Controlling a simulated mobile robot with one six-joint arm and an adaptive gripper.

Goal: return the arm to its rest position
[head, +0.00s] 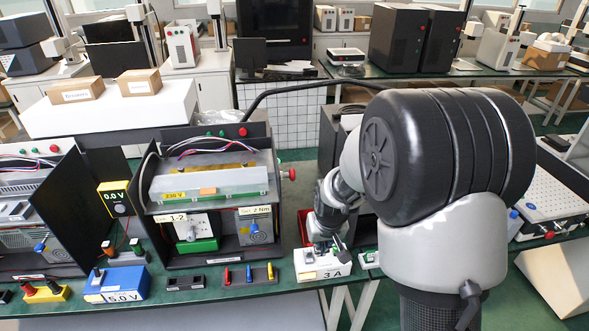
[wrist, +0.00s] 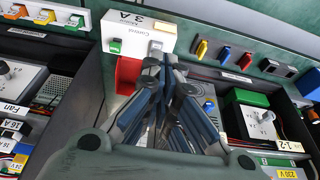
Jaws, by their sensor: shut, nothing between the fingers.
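My gripper (head: 335,246) is shut and empty. In the head view it points down just behind and above a white control box (head: 322,267) labelled 3 A. My arm bends down to it from the right and hides part of the bench. In the wrist view my closed fingers (wrist: 163,68) reach toward the same white box (wrist: 137,36), close to its grey-white switch. I cannot tell whether the fingertips touch it. A green switch (wrist: 115,46) sits beside that one on the box.
A red part (wrist: 127,74) lies beside the fingers. An open black cabinet (head: 160,215) stands left of my gripper. A blue 5.0 V box (head: 118,285) and a strip of coloured levers (head: 249,275) line the bench's front edge. A white perforated plate (head: 550,190) is at right.

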